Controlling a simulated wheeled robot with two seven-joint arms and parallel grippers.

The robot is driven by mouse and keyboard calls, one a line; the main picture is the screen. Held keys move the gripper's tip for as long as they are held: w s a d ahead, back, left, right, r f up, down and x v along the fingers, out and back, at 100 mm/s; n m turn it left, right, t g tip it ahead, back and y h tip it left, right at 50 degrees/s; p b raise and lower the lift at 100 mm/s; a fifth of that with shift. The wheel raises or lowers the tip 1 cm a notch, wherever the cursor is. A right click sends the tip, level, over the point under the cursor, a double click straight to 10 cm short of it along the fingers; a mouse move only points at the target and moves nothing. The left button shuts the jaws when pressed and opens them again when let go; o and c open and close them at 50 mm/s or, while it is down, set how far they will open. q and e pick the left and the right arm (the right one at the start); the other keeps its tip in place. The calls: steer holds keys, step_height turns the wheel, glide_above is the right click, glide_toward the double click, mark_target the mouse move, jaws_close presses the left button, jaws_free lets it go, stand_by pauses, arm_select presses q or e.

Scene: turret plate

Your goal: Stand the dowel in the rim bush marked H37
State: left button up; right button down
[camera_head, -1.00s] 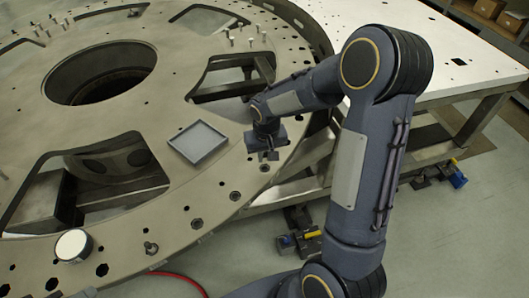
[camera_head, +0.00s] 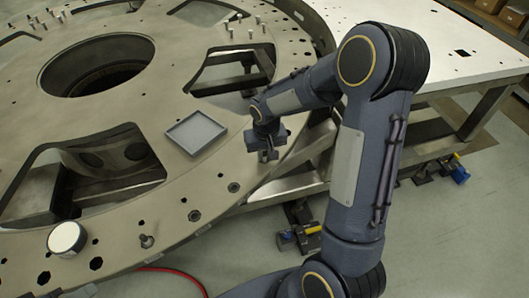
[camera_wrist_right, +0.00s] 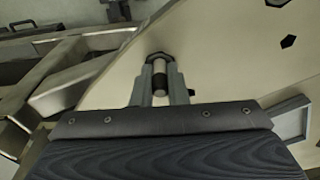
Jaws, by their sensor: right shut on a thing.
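My right gripper (camera_head: 268,155) is over the outer rim of the big round metal plate (camera_head: 110,215), right of the square tray. In the right wrist view its two fingers (camera_wrist_right: 162,88) are shut on the dowel (camera_wrist_right: 161,77), a short grey cylinder. Other dark bushes (camera_head: 194,215) sit along the rim. No H37 marking is readable.
A shallow grey square tray (camera_head: 196,132) lies on the plate beside my gripper. Large openings cut through the plate. A pale table (camera_head: 455,75) stands at the right.

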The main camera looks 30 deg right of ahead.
steer(key=shift+f, duration=0.1)
steer(key=c, duration=1.3)
jaws_free()
steer(key=shift+a, duration=0.1)
steer(key=shift+c, duration=0.2)
steer(key=shift+s+d, duration=0.1)
steer(key=shift+d, duration=0.1)
